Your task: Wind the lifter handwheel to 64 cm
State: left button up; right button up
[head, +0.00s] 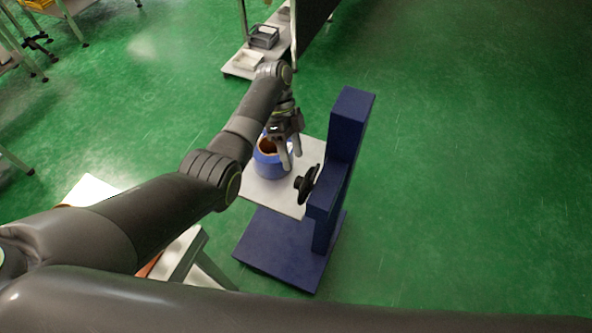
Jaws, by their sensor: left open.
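The lifter (345,125) is a dark blue column on a flat blue base, with a pale platform (268,193) on its left side. Its black handwheel (307,184) sits on the column's left face, near the platform's right edge. A blue pot-like container (268,167) with a brown inside stands on the platform. My left gripper (291,164) is open, fingers pointing down, in front of the container's right side and up-left of the handwheel. It looks apart from the handwheel; whether it touches the container I cannot tell. No height scale is readable. My right gripper is not seen.
A pale table (90,188) lies partly hidden under my arm at lower left. A shelf cart (243,72) with a grey bin (264,37) stands behind the lifter. Green floor is free to the right.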

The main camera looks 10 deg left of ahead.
pick_arm(q)
jog(key=p+v, duration=0.2)
jog(key=v, duration=0.8)
jog(key=shift+r, duration=0.2)
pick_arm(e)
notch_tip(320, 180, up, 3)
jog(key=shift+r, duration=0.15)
pick_arm(q)
jog(key=shift+w, duration=0.1)
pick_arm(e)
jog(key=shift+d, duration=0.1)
